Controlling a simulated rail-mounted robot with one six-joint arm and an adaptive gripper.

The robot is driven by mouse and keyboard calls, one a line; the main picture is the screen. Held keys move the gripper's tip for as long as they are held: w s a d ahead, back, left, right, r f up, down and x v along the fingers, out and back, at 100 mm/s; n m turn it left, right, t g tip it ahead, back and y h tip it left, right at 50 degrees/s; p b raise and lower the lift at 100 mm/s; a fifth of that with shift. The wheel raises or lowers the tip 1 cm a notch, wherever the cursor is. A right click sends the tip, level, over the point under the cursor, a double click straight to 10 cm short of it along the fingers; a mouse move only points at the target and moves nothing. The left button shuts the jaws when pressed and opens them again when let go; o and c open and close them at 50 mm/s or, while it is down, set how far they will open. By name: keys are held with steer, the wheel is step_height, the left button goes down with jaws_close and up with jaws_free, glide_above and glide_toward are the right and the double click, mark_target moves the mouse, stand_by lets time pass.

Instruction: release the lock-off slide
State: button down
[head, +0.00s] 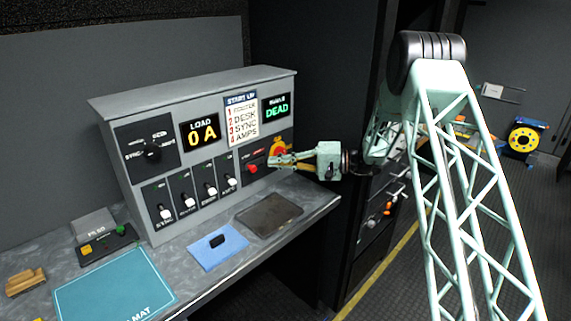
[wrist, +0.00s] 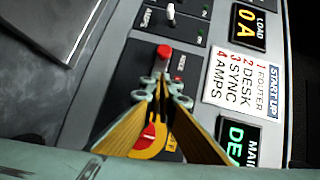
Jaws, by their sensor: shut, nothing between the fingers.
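A red knob (head: 252,168) sits on the dark lower-right panel of the grey console. It also shows in the wrist view (wrist: 164,53), just beyond my fingertips. A yellow piece with a red part (head: 279,146) is on the same panel. In the wrist view this yellow piece (wrist: 148,140) is partly hidden behind my fingers. I cannot tell for certain which of these is the lock-off slide. My gripper (head: 270,161) is shut and empty in front of this panel, its tips close to the red knob. In the wrist view the gripper (wrist: 164,88) shows a small gap to the knob.
Several white-tipped levers (head: 211,190) stand in a row left of the red knob. The MAINS display (head: 277,108) reads DEAD and the LOAD display (head: 202,131) reads 0 A. A dark tray (head: 269,215) and a blue pad (head: 205,254) lie on the desk below.

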steer(key=shift+s+a+f+b, duration=0.15)
steer(key=shift+s+a, duration=0.4)
steer(key=shift+a, duration=0.3)
steer(key=shift+s+a+f+b, duration=0.15)
steer(key=shift+s+a, duration=0.4)
steer(key=shift+a, duration=0.3)
steer(key=shift+s+a, duration=0.1)
steer(key=shift+s+a+f+b, duration=0.1)
steer(key=shift+s+a+b, duration=0.45)
steer(key=shift+b, duration=0.25)
steer(key=b, duration=0.1)
glide_toward(251, 166)
steer(key=w, duration=0.3)
steer(key=f+p+v, duration=0.1)
steer(key=v, duration=0.7)
steer(key=shift+s+r, duration=0.3)
steer(key=shift+s, duration=0.05)
steer(key=shift+a, duration=0.1)
